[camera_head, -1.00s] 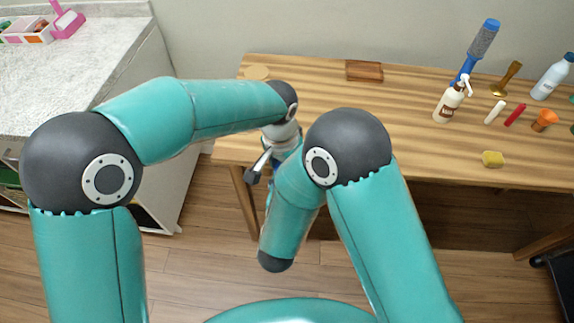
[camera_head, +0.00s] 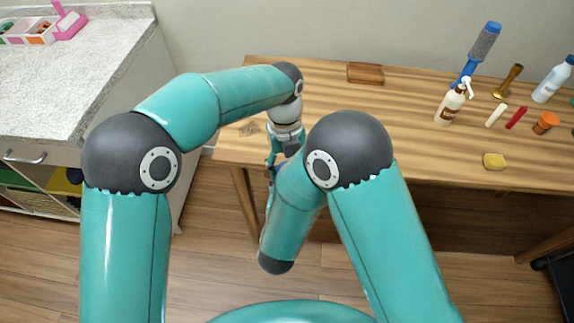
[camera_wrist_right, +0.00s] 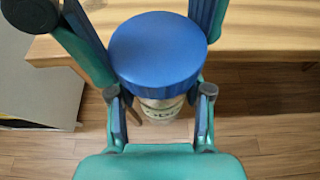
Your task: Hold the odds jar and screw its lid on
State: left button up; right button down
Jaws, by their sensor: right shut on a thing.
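The odds jar (camera_wrist_right: 160,108) is upright in the right wrist view; its pale, labelled body shows below the blue lid (camera_wrist_right: 157,48). The lid sits over the jar's mouth; how far it is screwed on cannot be seen. My right gripper (camera_wrist_right: 158,95) is shut on the jar, its fingers running under the lid. My left gripper (camera_wrist_right: 150,30) comes from above, with its fingers apart on either side of the lid; whether they touch it is unclear. In the head view my left gripper (camera_head: 274,160) points down at the table's front left, and my right forearm hides most of the jar.
The striped wooden table (camera_head: 390,125) lies behind the jar. A grey counter (camera_head: 80,80) is at left. The table's middle is clear.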

pick_arm(q)
jog(key=m, duration=0.4)
jog(key=shift+w+d+m+y, duration=0.1)
jog(key=shift+m+y, duration=0.2)
jog(key=shift+m, duration=0.1)
jog(key=m, duration=0.3)
jog(key=o, duration=0.8)
jog(key=shift+c, duration=0.2)
jog(key=shift+r, duration=2.3)
jog(key=shift+c, duration=0.4)
